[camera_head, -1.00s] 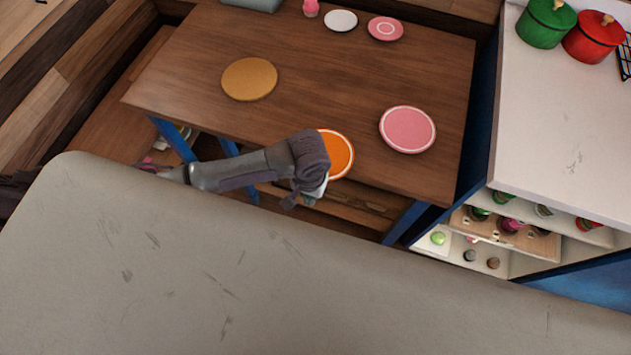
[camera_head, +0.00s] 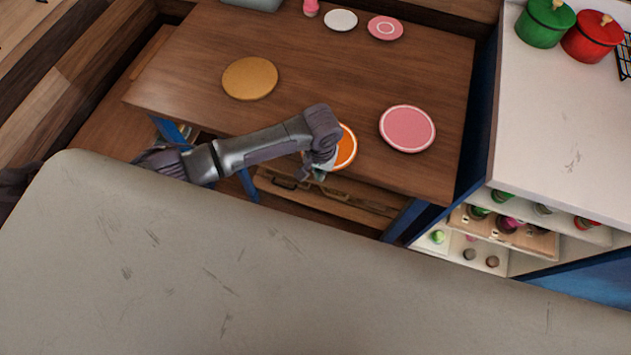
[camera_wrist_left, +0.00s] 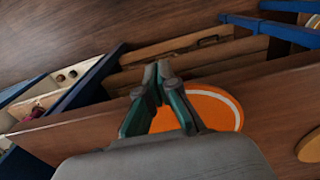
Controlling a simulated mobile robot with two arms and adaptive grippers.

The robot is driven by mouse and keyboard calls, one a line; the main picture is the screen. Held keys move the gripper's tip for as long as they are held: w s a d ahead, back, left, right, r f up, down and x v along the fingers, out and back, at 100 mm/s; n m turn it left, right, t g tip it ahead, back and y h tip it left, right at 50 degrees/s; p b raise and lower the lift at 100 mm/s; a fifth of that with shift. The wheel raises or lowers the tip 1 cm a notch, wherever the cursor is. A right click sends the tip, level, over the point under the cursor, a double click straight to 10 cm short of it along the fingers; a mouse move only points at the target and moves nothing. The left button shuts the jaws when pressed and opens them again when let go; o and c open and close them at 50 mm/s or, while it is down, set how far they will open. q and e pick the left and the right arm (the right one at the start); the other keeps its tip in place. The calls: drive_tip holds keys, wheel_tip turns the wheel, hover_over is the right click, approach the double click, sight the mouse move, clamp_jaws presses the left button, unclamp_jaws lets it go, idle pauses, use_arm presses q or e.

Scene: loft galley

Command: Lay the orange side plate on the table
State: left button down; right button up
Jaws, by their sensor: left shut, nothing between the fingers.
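The orange side plate (camera_head: 348,148) with a white ring lies on the wooden table (camera_head: 300,65) near its front edge, partly hidden by my left wrist in the head view. In the left wrist view, the plate (camera_wrist_left: 222,105) is behind and below my left gripper (camera_wrist_left: 158,70), whose fingers hide part of it. My left gripper (camera_head: 314,172) is shut and empty, close over the plate's near side and the table edge. I cannot tell whether its fingers touch the plate. My right gripper is not in view.
A pink plate (camera_head: 407,129) lies right of the orange plate, and a tan round plate or mat (camera_head: 250,78) lies left. A white plate (camera_head: 341,20) and a smaller pink plate (camera_head: 385,28) are at the back. A pale counter (camera_head: 200,270) fills the foreground. The table's middle is clear.

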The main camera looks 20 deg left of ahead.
use_arm(q)
drive_tip(key=w+b, duration=0.1)
drive_tip(key=w, duration=0.2)
drive_tip(key=w+b, duration=0.1)
drive_tip(key=w, duration=0.3)
drive_tip(key=w+b, duration=0.2)
drive_tip(key=w, duration=0.2)
drive_tip(key=shift+w+d+f, duration=0.25)
drive_tip(key=shift+w+r, duration=0.1)
drive_tip(key=shift+w, duration=0.3)
drive_tip(key=shift+r, duration=0.15)
